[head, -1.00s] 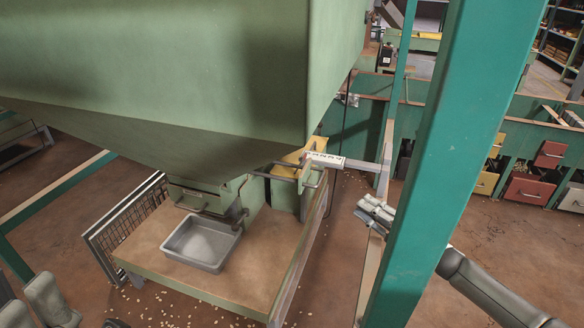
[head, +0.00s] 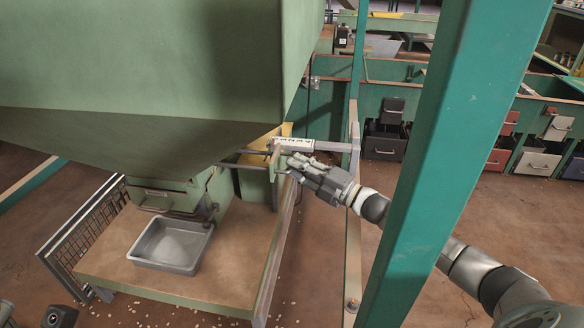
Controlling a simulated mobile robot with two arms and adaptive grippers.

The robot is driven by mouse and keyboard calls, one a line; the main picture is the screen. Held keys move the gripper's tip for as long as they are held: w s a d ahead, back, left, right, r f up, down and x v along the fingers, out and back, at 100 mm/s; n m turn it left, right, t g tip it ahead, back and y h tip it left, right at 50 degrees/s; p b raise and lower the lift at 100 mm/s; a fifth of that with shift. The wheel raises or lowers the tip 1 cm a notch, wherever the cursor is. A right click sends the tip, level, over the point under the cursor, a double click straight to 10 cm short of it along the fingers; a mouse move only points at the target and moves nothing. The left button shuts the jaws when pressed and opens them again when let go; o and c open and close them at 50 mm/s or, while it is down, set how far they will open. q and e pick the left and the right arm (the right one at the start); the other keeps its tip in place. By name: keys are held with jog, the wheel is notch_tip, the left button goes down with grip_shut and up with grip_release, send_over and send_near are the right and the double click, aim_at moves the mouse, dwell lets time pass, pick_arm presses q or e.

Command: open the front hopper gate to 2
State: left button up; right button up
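The large green hopper (head: 150,60) fills the upper left of the head view. On its right side is a gate assembly with a green end plate (head: 275,163), rods and a handle partly hidden by my gripper. A white numbered scale (head: 294,144) lies along a grey bar just above; its figures are too small to read surely. My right gripper (head: 291,168) is at the handle beside the end plate, its fingers pointing left. Whether the fingers are closed around the handle cannot be told.
A grey metal tray (head: 172,245) stands on the wooden platform (head: 215,278) below the hopper. A teal post (head: 440,150) stands in front of my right arm. A wire mesh panel (head: 85,240) is at left. Bins with drawers (head: 384,140) stand behind.

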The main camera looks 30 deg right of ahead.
jog(key=shift+x, duration=1)
jog(key=shift+c, duration=0.2)
grip_shut()
